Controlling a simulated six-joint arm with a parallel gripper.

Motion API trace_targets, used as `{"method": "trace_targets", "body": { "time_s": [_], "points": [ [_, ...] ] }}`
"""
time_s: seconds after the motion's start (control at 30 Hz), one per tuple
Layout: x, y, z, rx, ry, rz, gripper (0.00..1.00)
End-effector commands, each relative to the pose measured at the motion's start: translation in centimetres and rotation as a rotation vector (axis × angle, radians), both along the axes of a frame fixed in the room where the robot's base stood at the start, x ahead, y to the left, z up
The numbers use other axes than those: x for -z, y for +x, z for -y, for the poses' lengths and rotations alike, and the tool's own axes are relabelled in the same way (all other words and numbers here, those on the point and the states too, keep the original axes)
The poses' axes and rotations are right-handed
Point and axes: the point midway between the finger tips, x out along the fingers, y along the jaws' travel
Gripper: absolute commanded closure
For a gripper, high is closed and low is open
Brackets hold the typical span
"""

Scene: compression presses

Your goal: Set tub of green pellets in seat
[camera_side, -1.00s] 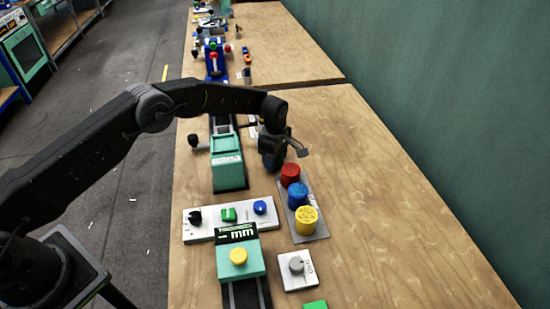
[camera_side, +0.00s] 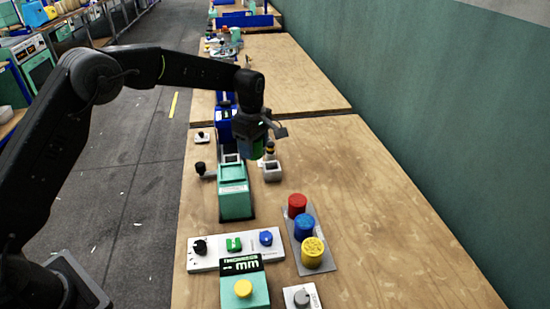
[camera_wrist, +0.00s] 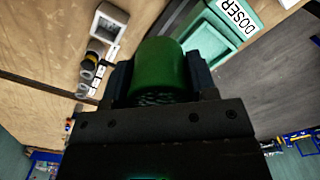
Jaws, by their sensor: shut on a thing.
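My gripper (camera_side: 255,143) is shut on the green tub (camera_wrist: 158,75). The wrist view shows the tub between the two fingers, and a sliver of it shows in the side view (camera_side: 257,149). I hold it above the table, just behind the green doser (camera_side: 233,190). A small grey square holder (camera_side: 272,172) stands to the right of the doser. A pale square frame also shows in the wrist view (camera_wrist: 108,24). I cannot tell for sure which of these parts is the seat. The spot directly below the tub is partly hidden by my gripper.
A grey tray (camera_side: 325,266) holds red (camera_side: 297,204), blue (camera_side: 304,227) and yellow (camera_side: 313,252) tubs. A white control panel (camera_side: 222,251) and a green thickness gauge (camera_side: 243,286) stand in front of the doser. The table's right side is clear.

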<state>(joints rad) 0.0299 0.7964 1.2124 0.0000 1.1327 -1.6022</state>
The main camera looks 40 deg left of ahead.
Motion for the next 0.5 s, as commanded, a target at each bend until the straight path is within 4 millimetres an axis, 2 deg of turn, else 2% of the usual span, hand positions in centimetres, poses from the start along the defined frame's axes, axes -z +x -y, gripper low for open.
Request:
{"method": "trace_targets", "body": {
  "time_s": [0.03,0.2,0.33,0.5],
  "points": [
    [-1.0,-1.1,-1.0,-0.003,0.000,0.003,0.72],
    [-2.5,-3.9,-2.9,-0.002,0.000,0.002,0.72],
    [-3.0,-5.1,-3.6,0.000,0.000,0.000,0.72],
    [-3.1,-5.4,-3.8,0.001,0.000,0.001,0.72]
  ]
}}
